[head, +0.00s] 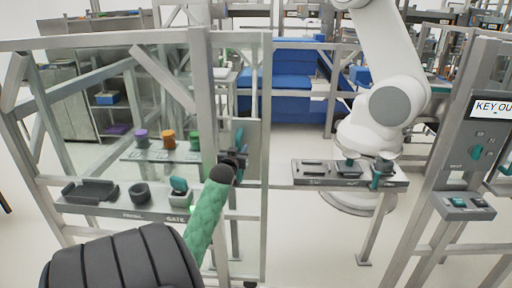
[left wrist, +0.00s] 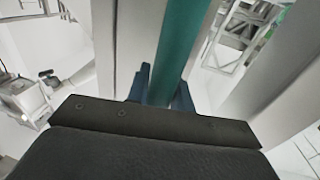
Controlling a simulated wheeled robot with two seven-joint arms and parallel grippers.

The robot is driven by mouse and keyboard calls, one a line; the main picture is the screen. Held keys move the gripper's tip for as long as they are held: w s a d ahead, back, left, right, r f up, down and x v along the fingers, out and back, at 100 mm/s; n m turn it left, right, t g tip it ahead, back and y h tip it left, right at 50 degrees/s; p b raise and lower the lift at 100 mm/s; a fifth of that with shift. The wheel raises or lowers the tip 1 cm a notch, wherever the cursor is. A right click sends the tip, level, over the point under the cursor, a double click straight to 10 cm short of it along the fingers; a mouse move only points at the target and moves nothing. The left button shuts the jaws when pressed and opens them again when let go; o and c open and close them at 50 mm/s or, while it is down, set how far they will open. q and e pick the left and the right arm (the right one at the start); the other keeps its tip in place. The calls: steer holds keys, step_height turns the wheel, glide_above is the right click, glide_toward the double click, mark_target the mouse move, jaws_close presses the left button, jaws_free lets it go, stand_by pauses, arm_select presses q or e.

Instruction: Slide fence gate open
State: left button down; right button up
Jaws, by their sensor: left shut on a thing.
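The fence gate (head: 266,100) is a grey metal frame with clear panes, standing left of centre in the head view. Its upright teal handle (head: 239,138) is on the gate's edge plate. My left gripper (head: 237,157) is at this handle, at the end of my green-sleeved arm, which partly hides it. In the left wrist view, the blue fingers of my left gripper (left wrist: 163,92) are shut around the teal handle bar (left wrist: 187,38), one on each side. My right gripper is not in view.
An open gap lies right of the gate's edge, up to a grey post with a key panel (head: 483,125). Beyond it stand a white robot arm (head: 383,105) and a grey shelf (head: 325,174).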

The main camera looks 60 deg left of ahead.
arm_select(q)
steer(key=shift+s+a, duration=0.75)
steer(key=shift+s, duration=0.2)
steer(key=c, duration=1.2)
jaws_free()
steer(key=shift+c, duration=0.2)
steer(key=shift+f, duration=0.1)
